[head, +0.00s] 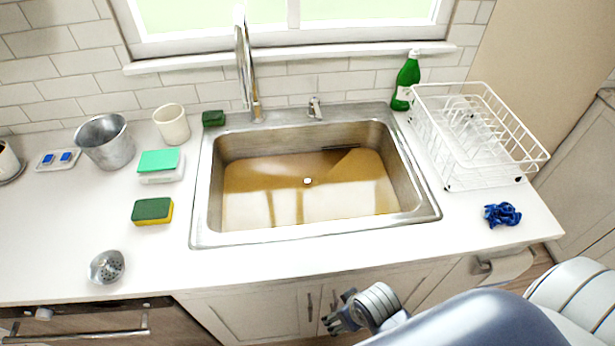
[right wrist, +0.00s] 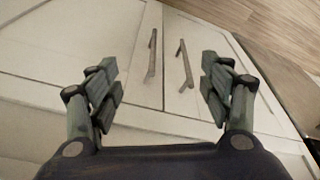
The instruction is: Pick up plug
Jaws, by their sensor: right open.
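The sink (head: 425,205) is a steel basin holding brownish water. A small pale round thing (head: 308,181) shows near the middle of the water; it may be the top of the plug, but it is too small to be sure. A metal piece with holes (head: 107,266) lies on the counter at the front left. My right gripper (head: 338,318) is in front of the cabinet below the counter edge, well away from the sink's middle. In the right wrist view it is open and empty (right wrist: 160,82), facing the cabinet doors. My left gripper is not in view.
A faucet (head: 246,65) rises behind the sink. A white dish rack (head: 470,145), a green bottle (head: 407,80) and a blue cloth (head: 502,215) are on the right. A metal bucket (head: 105,145), a cup (head: 171,124) and sponges (head: 152,211) are on the left. The counter's front strip is mostly clear.

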